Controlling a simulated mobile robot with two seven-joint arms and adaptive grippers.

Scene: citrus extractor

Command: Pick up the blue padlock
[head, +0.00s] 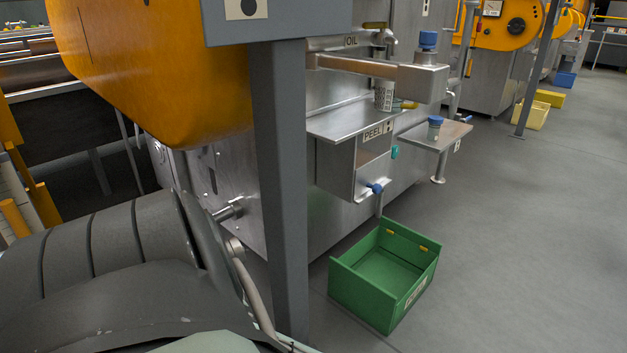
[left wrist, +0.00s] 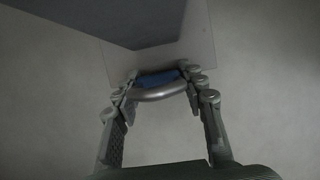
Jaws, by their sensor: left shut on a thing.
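The blue padlock (left wrist: 157,79) shows in the left wrist view, with a curved silver shackle nearest the camera and part of its blue body behind it. My left gripper (left wrist: 158,87) is shut on it, one finger at each side. Much of the padlock's body is hidden behind the shackle. In the head view I do not see the padlock or the gripper's fingers. My grey arm fills the lower left there. My right gripper is in neither view.
A grey-blue post (head: 280,180) stands close in front of the steel machine (head: 340,215). A green crate (head: 358,298) sits on the floor, its inside looking empty.

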